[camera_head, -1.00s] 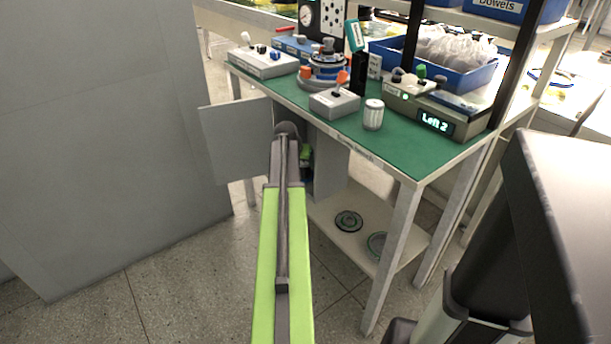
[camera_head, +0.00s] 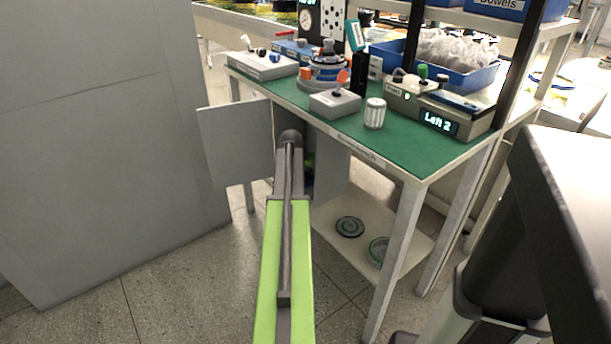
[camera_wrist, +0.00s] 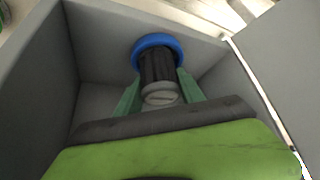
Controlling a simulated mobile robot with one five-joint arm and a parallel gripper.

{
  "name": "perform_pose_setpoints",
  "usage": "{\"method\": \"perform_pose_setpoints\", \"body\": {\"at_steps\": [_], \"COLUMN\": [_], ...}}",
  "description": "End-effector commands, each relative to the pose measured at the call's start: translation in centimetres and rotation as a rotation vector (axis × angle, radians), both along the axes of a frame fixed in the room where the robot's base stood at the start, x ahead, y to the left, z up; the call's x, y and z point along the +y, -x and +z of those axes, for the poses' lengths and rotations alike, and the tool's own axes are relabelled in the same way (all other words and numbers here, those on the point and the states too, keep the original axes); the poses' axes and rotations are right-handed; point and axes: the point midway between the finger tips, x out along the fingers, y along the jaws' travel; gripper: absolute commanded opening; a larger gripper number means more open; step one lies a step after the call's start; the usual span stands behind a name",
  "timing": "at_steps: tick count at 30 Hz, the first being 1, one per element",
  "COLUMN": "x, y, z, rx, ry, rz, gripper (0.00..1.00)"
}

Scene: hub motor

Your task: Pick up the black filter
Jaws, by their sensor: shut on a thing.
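The black filter (camera_wrist: 157,68) is a dark ribbed cylinder with a wide blue ring at its far end and a pale round end nearer me. It is inside a grey open-fronted cabinet (camera_wrist: 100,42) in the wrist view. My gripper (camera_wrist: 160,80) has its green fingers on either side of the filter and is shut on it. Whether the filter still touches a cabinet surface is unclear. In the head view my arm hides the gripper and nearly all of the cabinet inside, and the filter cannot be made out.
The cabinet's grey door (camera_head: 235,143) stands open to the left, under the green-topped bench (camera_head: 400,140). A bench leg (camera_head: 396,262) and a low shelf (camera_head: 335,220) with round parts are to the right. A large grey panel (camera_head: 95,130) stands at left.

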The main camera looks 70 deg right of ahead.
Motion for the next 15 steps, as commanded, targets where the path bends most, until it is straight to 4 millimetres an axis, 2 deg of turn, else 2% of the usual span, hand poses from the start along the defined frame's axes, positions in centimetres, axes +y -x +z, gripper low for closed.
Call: {"method": "perform_pose_setpoints", "body": {"at_steps": [9,15], "x": [0.0,0.0], "y": [0.0,0.0], "z": [0.2,1.8], "rx": [0.0,0.0], "ry": [0.0,0.0], "rz": [0.0,0.0], "gripper": [0.01,0.01]}}
